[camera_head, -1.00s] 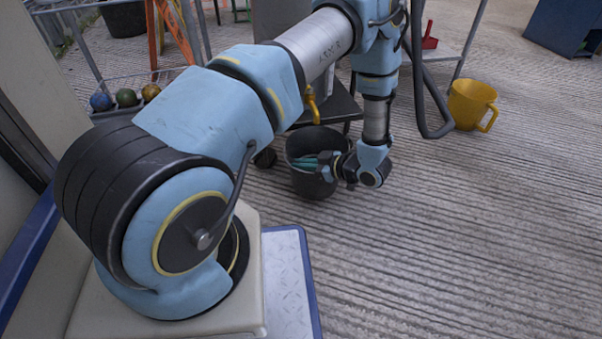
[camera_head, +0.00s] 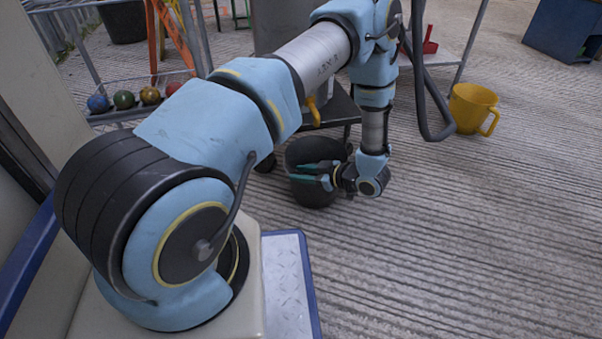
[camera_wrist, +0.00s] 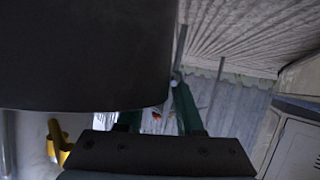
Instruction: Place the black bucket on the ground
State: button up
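The black bucket (camera_head: 312,194) stands upright on the ridged ground just left of my wrist, beside a low dark cart. My gripper (camera_head: 296,172) is at the bucket, and its green fingers are spread apart across the bucket's near side. Nothing is visibly clamped between them. In the wrist view the bucket (camera_wrist: 85,55) is a large dark shape filling the upper left and hides most of the left finger. The right finger (camera_wrist: 186,108) shows beside its edge. Whether a finger still touches the bucket is unclear.
A yellow jug-like bucket (camera_head: 473,108) stands on the ground to the right. The dark cart (camera_head: 338,105) is behind the black bucket. Coloured balls (camera_head: 124,99) lie on a rack at left. A blue box (camera_head: 563,30) is far right. The right foreground ground is clear.

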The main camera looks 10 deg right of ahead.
jog(key=shift+r, duration=0.1)
jog(key=shift+s+d+r, duration=0.15)
jog(key=shift+d, duration=0.05)
jog(key=p+v, duration=0.4)
jog(key=v, duration=0.7)
jog(key=w+d+r+m+h, duration=0.2)
jog(key=w+r+h, duration=0.55)
jog(key=w, duration=0.55)
notch_tip(320, 180, up, 9)
jog(key=w+a+m+h, duration=0.3)
jog(key=m, duration=0.1)
jog(key=s+a+r+m+g, duration=0.3)
jog(key=s+a+r, duration=0.2)
jog(key=s+a, duration=0.5)
jog(key=s+a+r+m+g, duration=0.3)
jog(key=s+a+r+g, duration=0.1)
jog(key=s+a, duration=0.6)
jog(key=shift+a+r+m, duration=0.3)
jog(key=shift+a+r, duration=0.3)
jog(key=shift+a, duration=0.45)
